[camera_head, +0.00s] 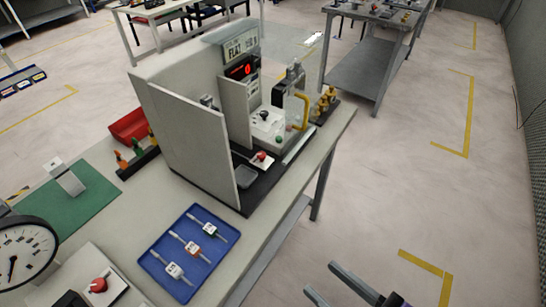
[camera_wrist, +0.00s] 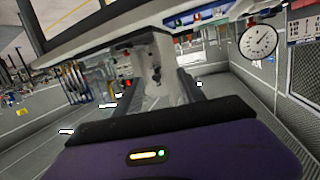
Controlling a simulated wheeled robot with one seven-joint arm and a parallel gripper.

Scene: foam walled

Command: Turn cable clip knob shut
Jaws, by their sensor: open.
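A walled test fixture (camera_head: 190,130) stands on the light bench. Inside it are a white box with a dark knob (camera_head: 263,115) and a low plate with a red knob (camera_head: 262,156). I cannot tell which knob belongs to the cable clip, or how far either is turned. A blue tray (camera_head: 157,262) at the bench front holds three small clip-like pieces with leads. My gripper (camera_head: 320,278) is at the bottom of the head view, over the floor right of the bench, open and empty, apart from the fixture.
A yellow handle (camera_head: 301,111) stands at the fixture's right side. A green mat (camera_head: 85,210), a round dial gauge (camera_head: 22,255) and another red knob (camera_head: 98,285) are at left. A red bin (camera_head: 128,124) sits behind.

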